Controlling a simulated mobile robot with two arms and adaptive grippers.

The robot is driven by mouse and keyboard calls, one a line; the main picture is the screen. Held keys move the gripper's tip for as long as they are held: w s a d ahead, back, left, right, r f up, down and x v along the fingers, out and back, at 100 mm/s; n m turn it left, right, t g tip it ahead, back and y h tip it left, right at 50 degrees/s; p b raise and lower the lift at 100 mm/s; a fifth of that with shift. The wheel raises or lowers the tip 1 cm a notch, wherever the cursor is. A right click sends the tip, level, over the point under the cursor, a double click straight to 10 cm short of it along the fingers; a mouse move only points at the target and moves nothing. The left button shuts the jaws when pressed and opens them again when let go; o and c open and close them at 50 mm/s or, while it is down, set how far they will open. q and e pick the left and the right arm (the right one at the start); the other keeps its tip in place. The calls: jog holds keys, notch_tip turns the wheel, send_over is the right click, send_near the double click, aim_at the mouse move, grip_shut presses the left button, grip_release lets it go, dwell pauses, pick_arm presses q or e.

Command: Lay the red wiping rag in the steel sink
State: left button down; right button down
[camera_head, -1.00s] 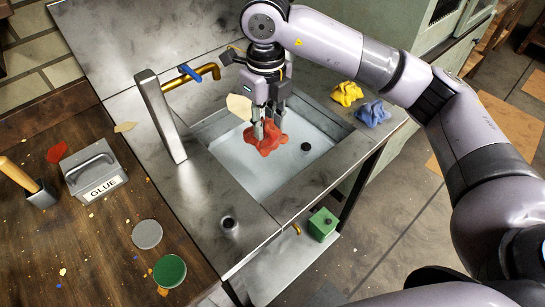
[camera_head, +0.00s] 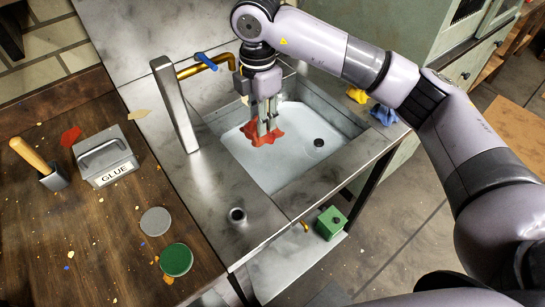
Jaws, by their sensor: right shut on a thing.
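The red wiping rag (camera_head: 261,137) is crumpled and hangs from the fingertips of my right gripper (camera_head: 264,122). The gripper points down and is shut on it. The rag is over the back left part of the steel sink's basin (camera_head: 285,170); I cannot tell whether it touches the basin floor. The fingers hide part of the rag. My left gripper is out of view.
A brass tap (camera_head: 195,70) with a blue handle stands at the sink's back left, beside a steel post (camera_head: 175,105). Yellow (camera_head: 357,95) and blue (camera_head: 383,115) cloths lie on the right rim. A glue box (camera_head: 105,157) stands on the wooden table.

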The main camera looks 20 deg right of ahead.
notch_tip(320, 180, down, 17)
jog(key=shift+r+p, duration=0.1)
jog(key=shift+p, duration=0.55)
jog(key=shift+f, duration=0.4)
jog(key=shift+f, duration=0.15)
jog(key=c, duration=1.3)
grip_release()
